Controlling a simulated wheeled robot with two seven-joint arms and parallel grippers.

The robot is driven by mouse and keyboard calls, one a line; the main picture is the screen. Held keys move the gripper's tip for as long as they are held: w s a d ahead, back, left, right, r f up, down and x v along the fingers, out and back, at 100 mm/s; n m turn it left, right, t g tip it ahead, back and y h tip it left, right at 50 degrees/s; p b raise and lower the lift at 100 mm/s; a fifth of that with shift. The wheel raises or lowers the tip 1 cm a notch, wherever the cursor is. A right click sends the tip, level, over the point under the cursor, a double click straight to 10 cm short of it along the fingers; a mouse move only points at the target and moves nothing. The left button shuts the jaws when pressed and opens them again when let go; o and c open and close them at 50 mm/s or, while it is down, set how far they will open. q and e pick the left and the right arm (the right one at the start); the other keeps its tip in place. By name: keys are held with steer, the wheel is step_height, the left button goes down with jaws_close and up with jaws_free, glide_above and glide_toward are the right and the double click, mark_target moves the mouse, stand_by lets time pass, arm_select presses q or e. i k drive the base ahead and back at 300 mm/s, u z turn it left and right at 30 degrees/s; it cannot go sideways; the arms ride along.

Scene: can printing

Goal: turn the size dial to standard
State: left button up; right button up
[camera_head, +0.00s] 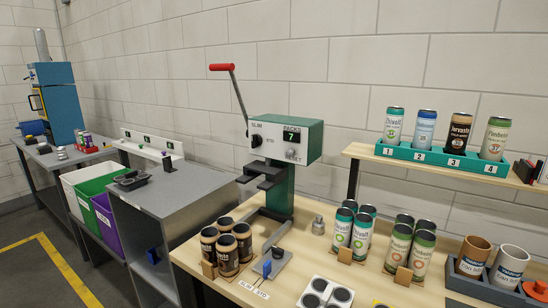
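The green-and-white machine (285,140) stands at the middle of the wooden bench. A small black round dial (256,140) is on the left of its white front face, with "SLIM" printed above it and smaller lettering to its left. The way the dial points is too small to tell. A display marked "PACKS" reads 7, with a pale button (290,154) marked "RESET" below it. Neither of my grippers is in view.
A red-handled lever (221,67) rises left of the machine. Groups of cans (226,248) stand on the bench, with more cans (352,230) to the right. A green numbered rack (440,157) sits on a shelf. A grey cabinet (180,190) stands left.

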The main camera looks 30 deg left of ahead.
mark_target(256, 139)
steer(key=z, duration=2)
steer(key=k, duration=1.3)
steer(key=u, duration=1.4)
